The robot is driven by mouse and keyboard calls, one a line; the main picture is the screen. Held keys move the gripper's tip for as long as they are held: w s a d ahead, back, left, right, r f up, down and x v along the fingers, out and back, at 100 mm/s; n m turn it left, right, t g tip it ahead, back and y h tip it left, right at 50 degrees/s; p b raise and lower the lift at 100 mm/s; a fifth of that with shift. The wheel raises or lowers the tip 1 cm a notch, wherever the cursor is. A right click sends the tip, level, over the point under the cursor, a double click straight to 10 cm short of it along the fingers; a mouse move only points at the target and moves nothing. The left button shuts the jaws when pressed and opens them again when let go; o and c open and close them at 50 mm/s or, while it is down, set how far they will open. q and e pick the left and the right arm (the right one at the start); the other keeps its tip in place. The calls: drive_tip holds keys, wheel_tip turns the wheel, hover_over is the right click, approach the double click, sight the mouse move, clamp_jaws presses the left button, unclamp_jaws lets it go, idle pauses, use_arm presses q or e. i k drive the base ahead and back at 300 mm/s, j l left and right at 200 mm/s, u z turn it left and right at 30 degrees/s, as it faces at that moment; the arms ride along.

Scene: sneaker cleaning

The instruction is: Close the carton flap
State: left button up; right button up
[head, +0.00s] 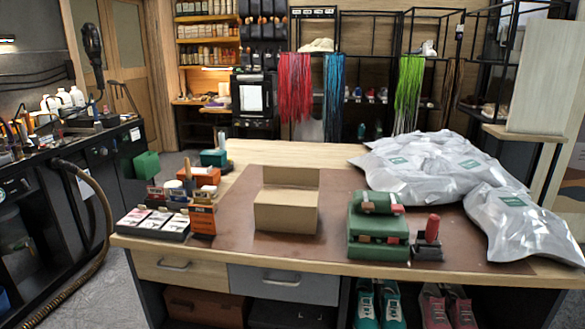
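A small brown cardboard carton (286,219) stands on the brown mat (240,244) in the middle of the wooden table. Its flap (292,179) stands upright along the back edge, so the carton is open at the top. The front wall hides most of the inside, and I cannot tell what is in it. Neither of my grippers is in view, and nothing touches the carton or its flap.
Left of the carton are an orange box (202,220) and a black tray (154,223). Right of it are stacked green cases (377,229) and a red-topped item (431,232). Silvery bags (430,163) cover the table's right. Mat around the carton is clear.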

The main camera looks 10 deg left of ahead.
sight(272, 174)
drive_tip(key=z, duration=1.2)
drive_tip(key=j+z, duration=0.4)
drive_tip(key=k+j+z, duration=0.15)
drive_tip(key=j+z, duration=0.25)
drive_tip(key=k+j+z, duration=0.1)
drive_tip(key=z, duration=0.3)
drive_tip(key=k+j+z, duration=0.2)
drive_tip(key=j+z, duration=0.2)
drive_tip(key=k+j+z, duration=0.15)
drive_tip(key=z, duration=0.25)
drive_tip(key=k+j+z, duration=0.4)
drive_tip(key=k, duration=0.5)
drive_tip(key=k+z, duration=0.4)
drive_tip(key=k, duration=0.5)
